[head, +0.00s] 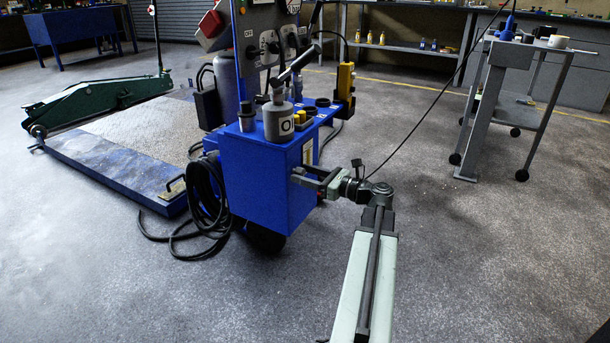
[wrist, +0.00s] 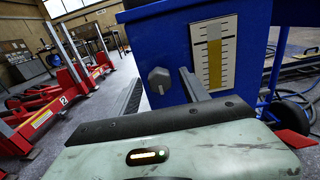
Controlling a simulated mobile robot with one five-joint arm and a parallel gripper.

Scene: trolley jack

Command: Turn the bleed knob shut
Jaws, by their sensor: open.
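The bleed knob (wrist: 159,79) is a grey faceted knob on the side of the blue cabinet (wrist: 168,40), left of a gauge strip. In the wrist view my gripper (wrist: 161,84) is open, with one finger to the left of the knob and one to the right. Gaps show between the knob and both fingers. In the head view my gripper (head: 310,180) reaches from the right to the cabinet's side (head: 265,185). The knob cannot be told apart from the fingers there.
Black cables (head: 207,200) hang on the cabinet's left. A green trolley jack (head: 95,95) and a blue-edged platform (head: 110,170) are behind left. A grey cart (head: 530,100) stands at the back right. The floor right of the cabinet is clear. The wrist view shows red equipment (wrist: 35,110) at left.

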